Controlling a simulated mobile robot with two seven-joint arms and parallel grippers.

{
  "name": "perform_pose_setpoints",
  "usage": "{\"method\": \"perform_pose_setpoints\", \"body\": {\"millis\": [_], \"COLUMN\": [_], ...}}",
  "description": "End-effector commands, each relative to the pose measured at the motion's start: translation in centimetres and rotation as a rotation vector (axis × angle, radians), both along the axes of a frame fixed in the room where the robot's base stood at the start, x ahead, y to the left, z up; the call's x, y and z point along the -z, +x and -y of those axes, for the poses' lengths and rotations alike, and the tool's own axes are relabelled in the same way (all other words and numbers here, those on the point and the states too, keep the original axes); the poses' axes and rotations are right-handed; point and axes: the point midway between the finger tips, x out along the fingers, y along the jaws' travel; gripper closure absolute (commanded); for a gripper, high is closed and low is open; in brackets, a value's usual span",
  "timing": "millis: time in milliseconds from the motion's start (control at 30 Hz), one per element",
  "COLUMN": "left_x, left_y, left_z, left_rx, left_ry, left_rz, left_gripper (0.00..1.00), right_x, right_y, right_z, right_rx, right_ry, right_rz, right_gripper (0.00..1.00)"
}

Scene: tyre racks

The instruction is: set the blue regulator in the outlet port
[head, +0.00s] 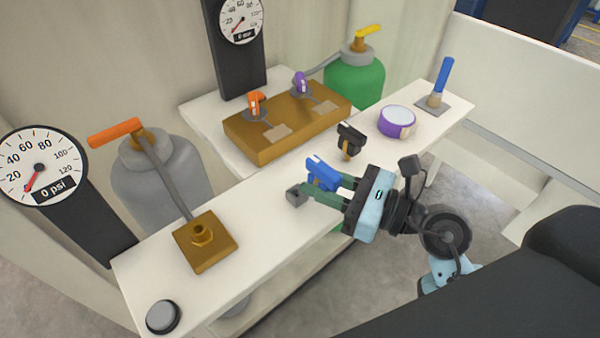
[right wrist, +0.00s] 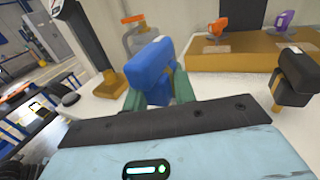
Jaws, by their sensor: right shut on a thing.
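The blue regulator (head: 322,173) is held between the green fingers of my right gripper (head: 320,187), above the white bench. It also shows in the right wrist view (right wrist: 152,70), clasped between both fingers. Its lower end is hidden by the gripper. The likely outlet port (head: 202,234) is a round brass fitting on a square brass block (head: 208,255), at the left part of the bench. A grey pipe joins the block to a grey tank (head: 165,180) with an orange handle. My right gripper is to the right of the port, apart from it. My left gripper is not in view.
A black regulator (head: 350,138) stands close behind my right gripper. A brown manifold (head: 270,140) with orange and purple valves is at the back. A purple roll (head: 397,120) and a blue lever (head: 442,78) are at right. A grey button (head: 163,316) is front left.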

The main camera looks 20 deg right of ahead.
Motion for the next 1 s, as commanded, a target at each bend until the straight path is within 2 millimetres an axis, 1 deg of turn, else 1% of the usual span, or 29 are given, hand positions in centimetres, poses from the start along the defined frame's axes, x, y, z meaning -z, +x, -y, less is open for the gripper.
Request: {"method": "perform_pose_setpoints", "body": {"millis": [33,100,200,300,400,533,700,1000], "left_x": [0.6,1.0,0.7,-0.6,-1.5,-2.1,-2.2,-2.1], "left_y": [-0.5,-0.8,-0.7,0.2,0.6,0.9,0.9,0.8], "left_z": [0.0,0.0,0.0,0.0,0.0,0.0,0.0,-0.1], "left_rx": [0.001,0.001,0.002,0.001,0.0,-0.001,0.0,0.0], "left_ry": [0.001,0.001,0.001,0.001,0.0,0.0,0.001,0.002], "left_rz": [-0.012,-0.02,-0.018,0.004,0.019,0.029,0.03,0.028], "left_gripper": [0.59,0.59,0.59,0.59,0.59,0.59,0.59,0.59], "right_x": [0.3,0.1,-0.4,-1.0,-1.2,-1.1,-1.1,-1.1], "right_y": [-1.3,-3.0,-4.9,-6.1,-7.1,-8.2,-9.0,-9.3], "right_z": [0.8,1.6,2.7,3.4,3.9,4.6,5.1,5.1], "right_rx": [0.002,0.0,-0.001,-0.001,0.0,0.0,0.0,-0.004], "right_ry": [-0.005,-0.005,-0.004,0.001,0.001,0.001,0.001,0.001], "right_rz": [-0.004,-0.006,-0.004,-0.001,0.002,0.001,0.001,0.001], "right_gripper": [0.98,0.98,0.98,0.98,0.98,0.98,0.98,0.98]}}
